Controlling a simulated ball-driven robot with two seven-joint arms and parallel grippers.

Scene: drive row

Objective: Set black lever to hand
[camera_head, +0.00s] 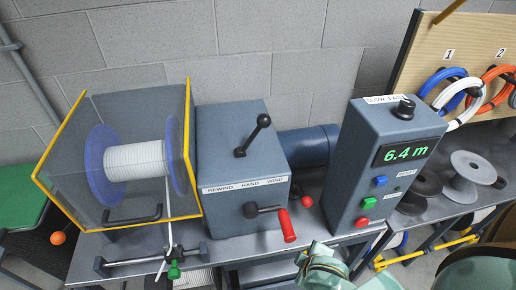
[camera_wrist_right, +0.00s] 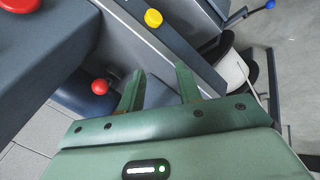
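The black lever (camera_head: 252,134) stands on top of the grey winder box (camera_head: 232,125) in the head view. Its ball knob tilts to the right and back from its pivot, towards the WIND side. A white label (camera_head: 246,185) on the box's front edge reads REWIND, HAND, WIND from left to right. My right gripper (camera_head: 312,254) is low in the head view, in front of and below the box, apart from the lever. In the right wrist view its two fingers (camera_wrist_right: 160,80) are spread with nothing between them. My left gripper is not in view.
A red-handled crank (camera_head: 287,226) sticks out of the box's front. A red ball knob (camera_head: 306,201) is right of it. The control box (camera_head: 372,160) reading 6.4 m stands at right. A yellow-framed guard (camera_head: 190,150) surrounds the white spool (camera_head: 135,160) at left.

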